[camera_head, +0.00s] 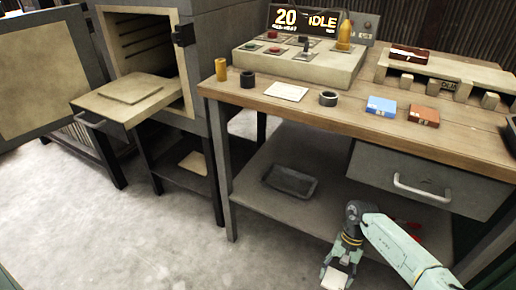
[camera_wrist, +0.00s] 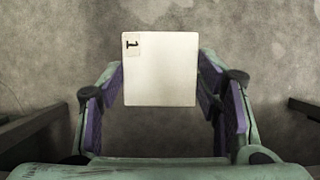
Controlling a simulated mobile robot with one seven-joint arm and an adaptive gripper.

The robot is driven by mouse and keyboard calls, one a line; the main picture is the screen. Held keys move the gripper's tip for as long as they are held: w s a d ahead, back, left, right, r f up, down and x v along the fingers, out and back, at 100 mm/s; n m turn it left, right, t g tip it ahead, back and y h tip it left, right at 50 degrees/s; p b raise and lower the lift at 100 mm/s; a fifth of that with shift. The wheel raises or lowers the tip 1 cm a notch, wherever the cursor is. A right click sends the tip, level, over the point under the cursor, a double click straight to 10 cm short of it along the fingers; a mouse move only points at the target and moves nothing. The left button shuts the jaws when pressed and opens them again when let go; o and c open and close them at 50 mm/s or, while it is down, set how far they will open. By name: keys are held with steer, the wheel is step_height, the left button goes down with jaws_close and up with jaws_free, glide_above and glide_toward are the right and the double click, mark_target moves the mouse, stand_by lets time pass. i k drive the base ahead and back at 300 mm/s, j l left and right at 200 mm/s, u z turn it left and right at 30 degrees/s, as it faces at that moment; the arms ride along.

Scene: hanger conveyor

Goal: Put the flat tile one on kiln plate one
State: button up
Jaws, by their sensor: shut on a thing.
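My gripper (camera_head: 337,266) is low in front of the workbench, over the floor, and shut on a white square tile. The tile (camera_head: 334,279) shows at the bottom of the head view. In the wrist view the tile (camera_wrist: 160,72) lies between the two purple finger pads, with a small "1" label at its upper left corner. At the left, a kiln stands open with a pulled-out shelf (camera_head: 92,107). A flat square plate (camera_head: 131,88) lies on that shelf. No number is readable on the plate.
The workbench (camera_head: 300,108) carries a control box (camera_head: 300,64), dark rings, a yellow cylinder (camera_head: 220,69), a card and small blue and brown boxes. A black tray (camera_head: 290,180) sits on its lower shelf. The kiln door (camera_head: 40,75) stands open. The floor between is clear.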

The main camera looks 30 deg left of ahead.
mark_target(130, 89)
steer(key=j+u, duration=0.3)
steer(key=j, duration=0.65)
steer(key=i+j+u, duration=0.1)
steer(key=j+u, duration=0.2)
steer(key=j, duration=0.7)
